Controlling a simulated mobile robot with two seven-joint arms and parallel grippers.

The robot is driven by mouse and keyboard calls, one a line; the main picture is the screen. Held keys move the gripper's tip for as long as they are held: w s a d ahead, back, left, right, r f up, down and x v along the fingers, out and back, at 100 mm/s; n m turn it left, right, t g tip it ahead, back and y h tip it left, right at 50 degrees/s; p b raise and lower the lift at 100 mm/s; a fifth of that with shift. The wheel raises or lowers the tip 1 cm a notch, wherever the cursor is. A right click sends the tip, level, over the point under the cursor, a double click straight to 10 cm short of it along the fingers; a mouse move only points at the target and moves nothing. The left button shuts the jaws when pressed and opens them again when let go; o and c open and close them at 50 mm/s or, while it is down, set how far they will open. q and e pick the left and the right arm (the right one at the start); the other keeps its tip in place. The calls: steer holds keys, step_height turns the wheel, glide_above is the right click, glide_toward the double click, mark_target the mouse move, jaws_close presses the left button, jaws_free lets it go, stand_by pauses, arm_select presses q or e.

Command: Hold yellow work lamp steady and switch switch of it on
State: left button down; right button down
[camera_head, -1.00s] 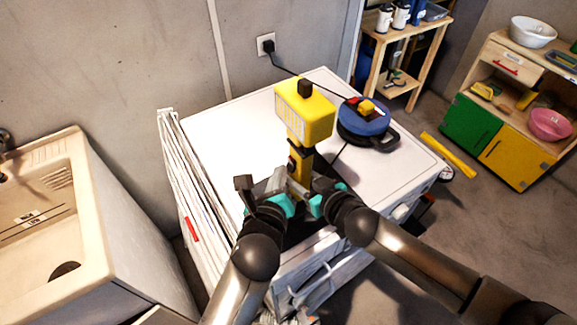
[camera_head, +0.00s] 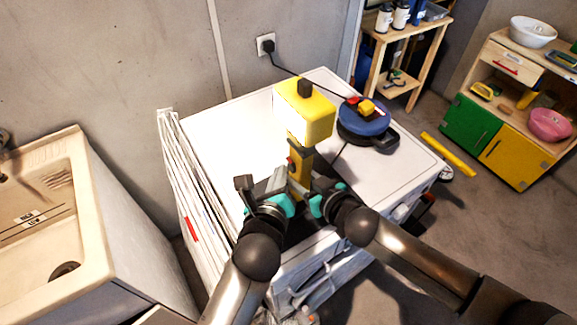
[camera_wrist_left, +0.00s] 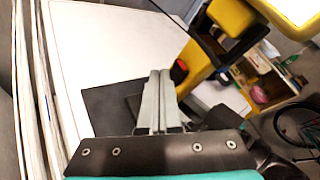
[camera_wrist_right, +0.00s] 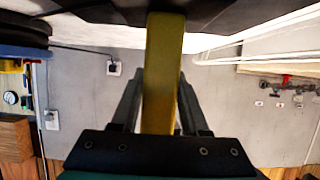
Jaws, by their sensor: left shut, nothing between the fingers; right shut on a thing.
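The yellow work lamp (camera_head: 312,116) stands upright on the white table, and its head glows with a bright white face, also at the top right of the left wrist view (camera_wrist_left: 300,10). Its red switch (camera_wrist_left: 180,69) is on the post, just right of my left fingertips. My left gripper (camera_head: 276,180) is shut and empty beside the post; in its wrist view the fingertips (camera_wrist_left: 159,76) sit close to the switch, and I cannot tell if they touch. My right gripper (camera_wrist_right: 160,100) is shut on the lamp's yellow post (camera_wrist_right: 160,62). The black base shows partly in the left wrist view (camera_wrist_left: 108,105).
A blue-topped round cable reel (camera_head: 364,122) stands behind the lamp, with a black cord running to a wall socket (camera_head: 266,44). Folded white panels (camera_head: 190,190) line the table's left side, beside a sink (camera_head: 95,165). The back left of the white top (camera_head: 225,125) is clear.

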arm_select(q)
steer(key=shift+s+a+r, duration=0.2)
steer(key=shift+s+a, duration=0.1)
steer(key=shift+a, duration=0.1)
steer(key=s+a, duration=0.1)
steer(key=a+r, duration=0.1)
steer(key=s+a+r, duration=0.1)
steer(key=shift+s+a, duration=0.35)
stand_by(0.4)
arm_select(e)
steer(key=shift+c, duration=1.6)
jaws_free()
